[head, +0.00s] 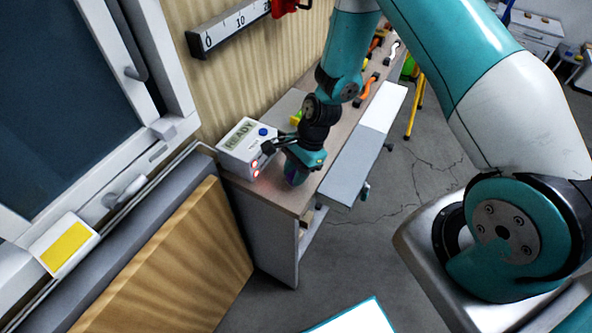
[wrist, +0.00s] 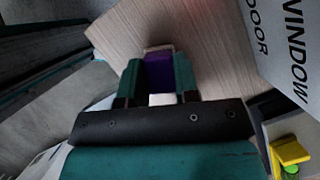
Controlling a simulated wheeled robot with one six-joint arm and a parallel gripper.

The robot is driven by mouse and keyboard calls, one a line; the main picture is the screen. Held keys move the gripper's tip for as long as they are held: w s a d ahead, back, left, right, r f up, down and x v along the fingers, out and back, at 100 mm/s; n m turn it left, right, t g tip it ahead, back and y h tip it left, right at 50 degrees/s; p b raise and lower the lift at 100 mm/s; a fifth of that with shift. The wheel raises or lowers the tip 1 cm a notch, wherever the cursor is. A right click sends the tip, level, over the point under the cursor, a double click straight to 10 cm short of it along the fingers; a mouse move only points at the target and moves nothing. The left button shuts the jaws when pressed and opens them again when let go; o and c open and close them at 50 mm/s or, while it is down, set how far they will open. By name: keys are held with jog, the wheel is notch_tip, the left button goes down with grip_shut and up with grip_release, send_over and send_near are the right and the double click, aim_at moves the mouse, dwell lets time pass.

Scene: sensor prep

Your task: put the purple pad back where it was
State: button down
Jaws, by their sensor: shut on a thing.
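The purple pad (wrist: 158,72) is between the two teal fingers of my gripper (wrist: 158,80) in the wrist view, and the fingers are shut on it. Light-coloured parts show at its far and near ends. In the head view my gripper (head: 297,172) is low over the near end of the wooden bench (head: 272,196), just right of the white box. Only a little purple (head: 291,174) shows there. I cannot tell whether the pad touches the bench top.
The white box (head: 243,160) reads READY and has red lights and a blue button; its side reads WINDOW and DOOR in the wrist view. A yellow block (wrist: 290,151) is close by. Orange-handled tools (head: 367,90) lie farther along the bench. A window is at left.

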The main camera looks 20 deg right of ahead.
jog(key=shift+f, duration=0.15)
jog(key=c, duration=0.8)
grip_release()
